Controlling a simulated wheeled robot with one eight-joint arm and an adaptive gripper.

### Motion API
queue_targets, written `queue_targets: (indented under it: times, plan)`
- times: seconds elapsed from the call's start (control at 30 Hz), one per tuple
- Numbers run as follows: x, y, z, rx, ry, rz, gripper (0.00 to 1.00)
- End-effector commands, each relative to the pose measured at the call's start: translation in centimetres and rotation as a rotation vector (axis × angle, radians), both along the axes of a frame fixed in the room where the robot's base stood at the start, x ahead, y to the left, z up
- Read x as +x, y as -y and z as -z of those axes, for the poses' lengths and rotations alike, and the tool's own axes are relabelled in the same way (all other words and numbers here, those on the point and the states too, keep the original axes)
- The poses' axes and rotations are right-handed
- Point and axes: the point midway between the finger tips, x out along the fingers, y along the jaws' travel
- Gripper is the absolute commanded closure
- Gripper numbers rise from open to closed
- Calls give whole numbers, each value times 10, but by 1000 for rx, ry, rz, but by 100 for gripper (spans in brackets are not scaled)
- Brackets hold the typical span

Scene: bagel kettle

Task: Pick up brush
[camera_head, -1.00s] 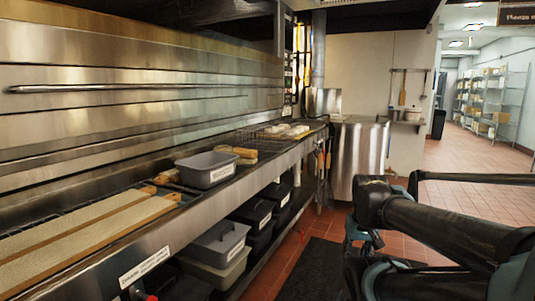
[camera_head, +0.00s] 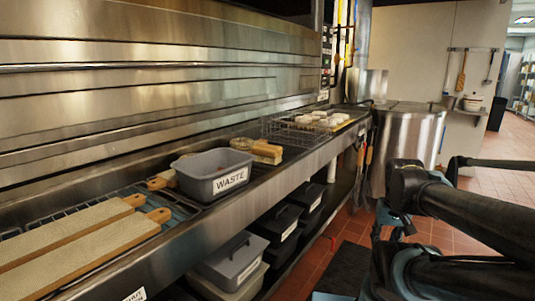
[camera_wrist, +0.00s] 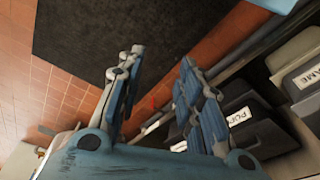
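A small block with an orange-brown top and a pale lower part (camera_head: 266,152) lies on the steel counter in the head view, just behind the grey WASTE bin (camera_head: 212,180). It looks like the brush, but it is small and I cannot be sure. My gripper (camera_wrist: 162,56) shows in the wrist view with its two blue fingers apart and nothing between them. It points down over the floor beside the lower shelf, away from the block. The wrist view does not show the block. In the head view my arm is at the right, clear of the counter.
Long boards (camera_head: 70,246) lie on the near counter. A wire basket (camera_head: 290,131) and a tray of bagels (camera_head: 335,120) stand farther along. Lidded bins (camera_head: 236,262) fill the lower shelf. A large steel kettle (camera_head: 414,140) stands beyond. A dark mat (camera_wrist: 130,35) covers floor.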

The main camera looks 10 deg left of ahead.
Motion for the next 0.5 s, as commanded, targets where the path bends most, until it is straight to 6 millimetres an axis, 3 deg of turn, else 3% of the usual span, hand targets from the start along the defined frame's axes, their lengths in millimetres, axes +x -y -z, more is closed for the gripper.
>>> queue_targets:
  times: [0.23,0.4,0.5]
  plan:
    - [0,0,0,0,0,0,67]
    - [-4,-2,-12,0,11,-18,30]
    - [9,-9,-33,0,8,-68,27]
